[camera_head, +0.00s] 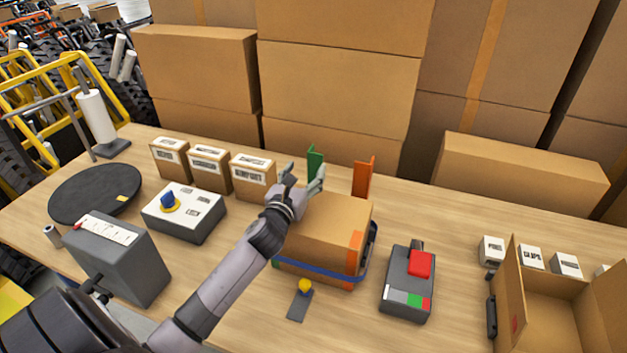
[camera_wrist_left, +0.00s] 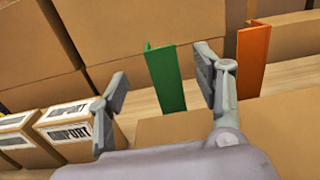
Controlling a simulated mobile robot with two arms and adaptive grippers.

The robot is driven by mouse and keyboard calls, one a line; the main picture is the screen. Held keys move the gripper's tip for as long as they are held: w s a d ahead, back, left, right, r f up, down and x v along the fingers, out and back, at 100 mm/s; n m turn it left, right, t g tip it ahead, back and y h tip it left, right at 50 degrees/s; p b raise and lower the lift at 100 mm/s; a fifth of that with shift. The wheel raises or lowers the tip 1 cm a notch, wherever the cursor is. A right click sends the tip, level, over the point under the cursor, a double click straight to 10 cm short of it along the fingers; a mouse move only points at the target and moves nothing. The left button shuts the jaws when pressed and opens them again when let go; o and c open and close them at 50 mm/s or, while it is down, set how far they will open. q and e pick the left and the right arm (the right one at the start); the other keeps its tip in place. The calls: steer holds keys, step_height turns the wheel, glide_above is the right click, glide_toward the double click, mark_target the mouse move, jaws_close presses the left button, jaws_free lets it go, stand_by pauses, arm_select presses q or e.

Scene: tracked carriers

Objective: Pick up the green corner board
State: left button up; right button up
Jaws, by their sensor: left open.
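The green corner board (camera_head: 315,164) stands upright on the table behind the strapped cardboard box (camera_head: 325,225). In the left wrist view the green corner board (camera_wrist_left: 166,78) shows between my two fingers, nearer the right one, and beyond them. My left gripper (camera_head: 303,172) is open and empty, above the rear left part of the box. It also shows in the left wrist view (camera_wrist_left: 160,90). The lower end of the board is partly hidden behind my gripper and the box in the head view. My right gripper is not in view.
An orange corner board (camera_head: 363,178) stands right of the green one. Small labelled cartons (camera_head: 208,168) stand to the left. Large stacked boxes (camera_head: 338,75) form a wall behind. A grey device with a red button (camera_head: 408,283) and an open carton (camera_head: 555,310) are on the right.

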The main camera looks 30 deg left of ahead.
mark_target(315, 155)
arm_select(q)
steer(key=x, duration=0.4)
steer(key=shift+p+x, duration=0.4)
steer(key=shift+x, duration=2.25)
steer(key=shift+d, duration=0.1)
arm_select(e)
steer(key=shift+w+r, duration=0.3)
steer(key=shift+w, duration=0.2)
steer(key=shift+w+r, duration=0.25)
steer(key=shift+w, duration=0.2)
arm_select(q)
steer(key=shift+c, duration=0.5)
steer(key=c, duration=1.3)
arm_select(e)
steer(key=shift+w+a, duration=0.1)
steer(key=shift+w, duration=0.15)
arm_select(q)
steer(key=shift+r, duration=0.1)
